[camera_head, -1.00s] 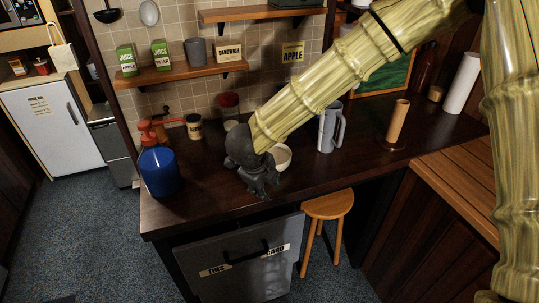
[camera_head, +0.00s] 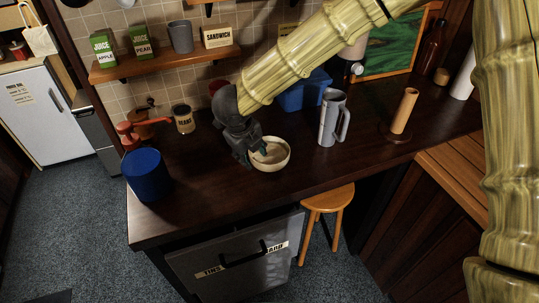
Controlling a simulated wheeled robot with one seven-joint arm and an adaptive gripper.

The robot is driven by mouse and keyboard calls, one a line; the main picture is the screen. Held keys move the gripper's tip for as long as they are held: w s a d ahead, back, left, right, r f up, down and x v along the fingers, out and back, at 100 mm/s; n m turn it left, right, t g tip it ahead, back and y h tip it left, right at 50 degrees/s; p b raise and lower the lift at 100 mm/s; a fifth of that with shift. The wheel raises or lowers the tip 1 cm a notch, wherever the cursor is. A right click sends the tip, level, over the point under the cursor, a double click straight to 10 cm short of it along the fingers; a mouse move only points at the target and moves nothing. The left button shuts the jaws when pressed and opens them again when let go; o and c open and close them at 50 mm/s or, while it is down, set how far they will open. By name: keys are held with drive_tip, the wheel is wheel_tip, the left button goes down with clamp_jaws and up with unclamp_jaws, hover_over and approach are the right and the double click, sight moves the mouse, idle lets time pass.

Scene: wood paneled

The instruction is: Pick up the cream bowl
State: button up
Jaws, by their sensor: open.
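The cream bowl (camera_head: 282,163) stands upright on the dark wooden counter, near the middle of the view. My gripper (camera_head: 256,156) reaches down to the bowl from its upper left. Its dark fingers are at the bowl's left side, with a tip seen over the rim and inside. The gripper is open, and the bowl rests on the counter. Part of the bowl's left rim is hidden behind the fingers.
A grey pitcher (camera_head: 330,122) stands to the bowl's right, with a brown roll on a holder (camera_head: 403,112) beyond. A blue container (camera_head: 147,176) and a beans can (camera_head: 184,119) stand left. A blue box (camera_head: 303,94) is behind. The counter front (camera_head: 225,200) is clear.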

sight(255, 158)
drive_tip(key=shift+w+d+f+p, duration=0.1)
drive_tip(key=shift+d+f+p, duration=0.15)
drive_tip(key=shift+f+p, duration=0.1)
drive_tip(key=p+x, duration=0.1)
drive_tip(key=x, duration=0.2)
drive_tip(key=shift+w+d+f, duration=0.1)
drive_tip(key=shift+w+d, duration=0.05)
drive_tip(key=shift+w, duration=0.05)
drive_tip(key=shift+w+f, duration=0.1)
drive_tip(key=shift+f, duration=0.45)
clamp_jaws()
